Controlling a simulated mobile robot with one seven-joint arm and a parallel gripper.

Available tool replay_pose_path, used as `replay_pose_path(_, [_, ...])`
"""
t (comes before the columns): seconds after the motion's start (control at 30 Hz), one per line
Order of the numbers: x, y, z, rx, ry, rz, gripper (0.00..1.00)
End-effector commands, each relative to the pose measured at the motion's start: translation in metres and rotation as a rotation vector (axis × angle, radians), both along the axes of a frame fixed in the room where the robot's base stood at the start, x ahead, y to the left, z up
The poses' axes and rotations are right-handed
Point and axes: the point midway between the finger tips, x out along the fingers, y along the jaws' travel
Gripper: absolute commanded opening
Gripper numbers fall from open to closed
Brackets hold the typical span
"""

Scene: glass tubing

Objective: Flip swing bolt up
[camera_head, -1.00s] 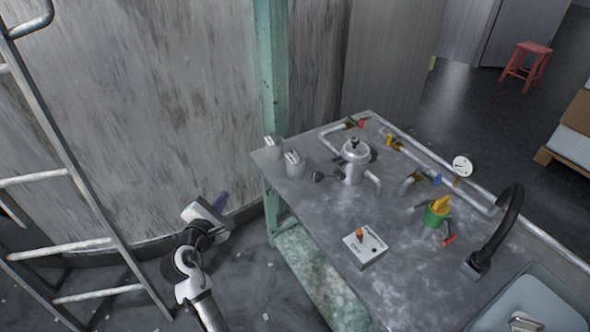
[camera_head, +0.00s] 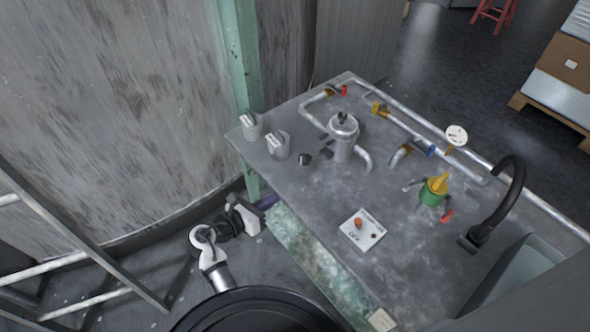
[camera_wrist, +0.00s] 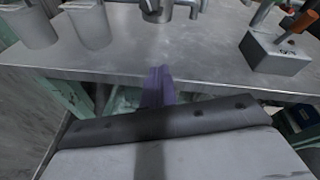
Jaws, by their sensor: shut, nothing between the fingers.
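A metal canister (camera_head: 341,138) with a lidded top stands on the grey workbench (camera_head: 318,207). A short rod with a dark round knob (camera_head: 305,159) sticks out low on its left side; it looks like the swing bolt, lying down. The wrist view shows only the canister's lower part (camera_wrist: 157,11) at the top edge. My gripper (camera_head: 268,201) has purple fingers and is beside the bench's left edge, apart from the canister and bolt. In the wrist view the purple fingers (camera_wrist: 159,86) are together and empty, pointing toward the bench edge.
Two grey cups (camera_head: 277,146) stand at the bench's left corner. A white switch box (camera_head: 362,230) sits near the front edge. Pipes, a gauge (camera_head: 456,135), a green-yellow valve (camera_head: 434,190) and a black hose (camera_head: 505,190) fill the right side. A ladder (camera_head: 75,240) stands left.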

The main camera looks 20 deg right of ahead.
Motion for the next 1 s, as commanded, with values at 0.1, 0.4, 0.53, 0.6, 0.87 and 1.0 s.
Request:
replay_pose_path(0.1, [0.001, -0.001, 0.000, 0.001, -0.001, 0.001, 0.00])
replay_pose_path(0.4, [0.016, -0.034, -0.008, 0.000, -0.002, -0.003, 0.00])
replay_pose_path(0.53, [0.027, -0.060, -0.015, 0.001, -0.002, -0.003, 0.00])
replay_pose_path(0.6, [0.033, -0.073, -0.018, 0.002, -0.003, -0.003, 0.00])
replay_pose_path(0.87, [0.052, -0.096, 0.001, 0.003, -0.006, 0.002, 0.00])
replay_pose_path(1.0, [0.057, -0.099, 0.009, 0.002, -0.005, 0.002, 0.00])
